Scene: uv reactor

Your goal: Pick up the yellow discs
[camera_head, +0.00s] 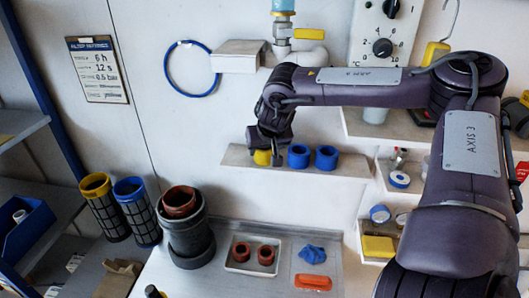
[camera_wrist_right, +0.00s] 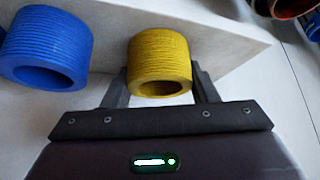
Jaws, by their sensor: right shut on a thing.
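A yellow ring-shaped disc (camera_head: 261,157) is on the narrow wall shelf, left of two blue rings. In the right wrist view the yellow ring (camera_wrist_right: 160,55) has a ribbed side and an open round hole facing the camera. My right gripper (camera_head: 273,156) reaches down to it from above. In the wrist view its two fingers (camera_wrist_right: 160,86) are shut on the yellow ring, one on each side. The ring still appears to be at the shelf; whether it touches cannot be told. My left gripper is not in view.
Blue rings (camera_head: 299,156) (camera_head: 326,158) stand close to the right on the shelf (camera_head: 236,156). One blue ring (camera_wrist_right: 45,45) is near the left finger in the wrist view. Below are a tray with red rings (camera_head: 242,254), a dark canister (camera_head: 190,240) and mesh cylinders (camera_head: 137,210).

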